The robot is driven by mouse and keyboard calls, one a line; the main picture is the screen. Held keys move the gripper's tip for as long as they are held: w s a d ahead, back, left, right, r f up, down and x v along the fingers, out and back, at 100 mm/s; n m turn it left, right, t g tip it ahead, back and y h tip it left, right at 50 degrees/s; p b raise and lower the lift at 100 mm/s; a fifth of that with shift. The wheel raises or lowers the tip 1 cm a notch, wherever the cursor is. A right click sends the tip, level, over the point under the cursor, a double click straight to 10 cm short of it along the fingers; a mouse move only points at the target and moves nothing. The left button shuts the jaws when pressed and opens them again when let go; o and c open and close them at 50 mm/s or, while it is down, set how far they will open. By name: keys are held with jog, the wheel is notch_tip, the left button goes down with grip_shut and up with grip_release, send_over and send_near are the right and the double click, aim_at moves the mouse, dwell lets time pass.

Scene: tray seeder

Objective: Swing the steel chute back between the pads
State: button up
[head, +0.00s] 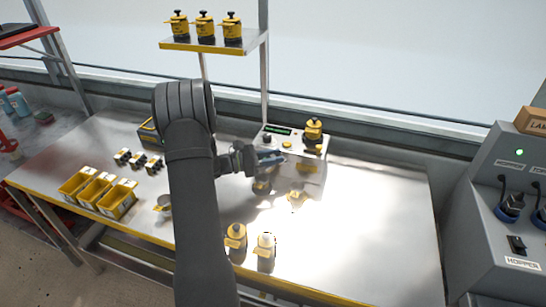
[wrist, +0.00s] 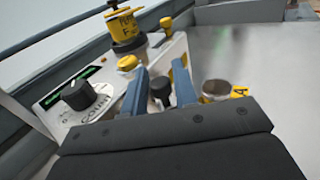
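The white seed counter (head: 312,172) stands at the back of the bench, with a yellow hopper jar (head: 314,131) on top. My gripper (head: 271,158) is in front of its panel, blue fingers level with the counter. In the wrist view the two fingers (wrist: 160,92) stand apart with a gap. A dark rounded part (wrist: 160,84) shows in that gap; I cannot tell whether they touch it. I cannot clearly make out the steel chute.
A black dial (wrist: 78,95) and a yellow button (wrist: 128,62) sit on the panel left of the fingers. Two jars (head: 236,238) (head: 265,248) stand at the bench front. Yellow bins (head: 117,202) are at left. The bench's right side (head: 385,220) is clear.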

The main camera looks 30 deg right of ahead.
grip_shut()
jog(key=shift+s, duration=0.1)
jog(key=shift+s+d+n+t+y, duration=0.25)
jog(key=shift+s+n+t, duration=0.25)
jog(key=shift+n+t, duration=1.25)
jog(key=shift+s+d+n+t+y, duration=0.2)
jog(key=shift+s+n+t+y, duration=0.55)
jog(key=shift+t, duration=1.7)
jog(key=shift+s+d+n+t+h, duration=0.1)
jog(key=shift+s+d+n+t, duration=0.15)
jog(key=shift+n+t, duration=1.6)
jog(key=shift+t, duration=0.35)
grip_release()
